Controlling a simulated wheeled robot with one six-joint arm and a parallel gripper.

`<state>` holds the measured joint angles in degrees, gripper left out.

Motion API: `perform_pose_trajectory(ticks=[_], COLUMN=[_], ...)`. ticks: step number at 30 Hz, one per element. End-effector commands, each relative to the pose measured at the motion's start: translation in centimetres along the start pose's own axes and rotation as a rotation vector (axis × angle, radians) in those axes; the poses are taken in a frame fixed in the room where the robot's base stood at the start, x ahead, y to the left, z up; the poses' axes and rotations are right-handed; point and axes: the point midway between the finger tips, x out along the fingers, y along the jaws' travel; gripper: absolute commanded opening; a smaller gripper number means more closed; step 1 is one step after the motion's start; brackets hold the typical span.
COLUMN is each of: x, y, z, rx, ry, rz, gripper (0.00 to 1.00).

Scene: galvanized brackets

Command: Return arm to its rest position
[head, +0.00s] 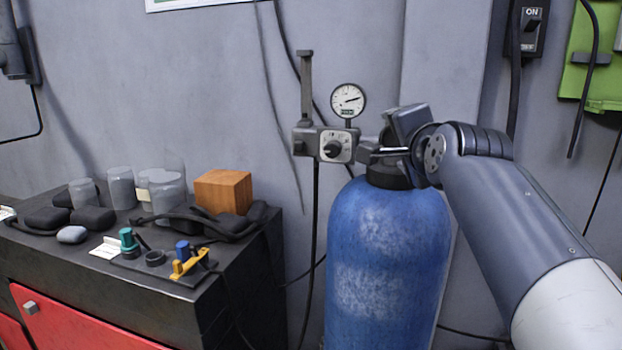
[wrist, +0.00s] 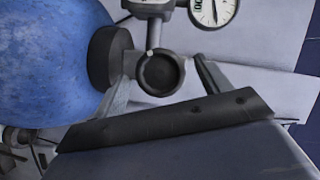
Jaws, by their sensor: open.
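My gripper (head: 372,153) is at the end of my arm, above the blue gas cylinder (head: 388,250) and just right of the grey regulator (head: 333,146) with its black knob. In the wrist view, my gripper (wrist: 162,62) has its two fingers apart, with a round dark knob (wrist: 160,73) showing between them. I cannot tell whether the fingers touch that knob. Nothing is clearly held. The blue cylinder (wrist: 45,60) and its dark neck (wrist: 108,58) fill the left of that view. My arm comes in from the lower right of the head view.
A round gauge (head: 348,100) sits above the regulator, beside an upright bar (head: 306,85). A black-topped cabinet (head: 225,290) at left carries glass jars, a wooden block (head: 223,191) and small tools. A switch box (head: 525,28) and green panel (head: 590,60) hang at right.

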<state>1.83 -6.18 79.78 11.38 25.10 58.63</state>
Motion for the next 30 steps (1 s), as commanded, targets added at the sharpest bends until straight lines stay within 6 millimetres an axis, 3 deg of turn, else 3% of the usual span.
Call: perform_pose_trajectory(ticks=[7,20,25,30], x=[2.4,2.4,1.5,-0.9], y=[-0.1,0.0,0.1,0.2], z=[0.0,0.0,0.0,0.0], rx=[0.001,0.015,0.0,-0.001], ry=[-0.001,0.0,0.001,0.002], rz=[0.0,-0.007,-0.003,-0.004], gripper=[0.72,0.72,0.72,0.72])
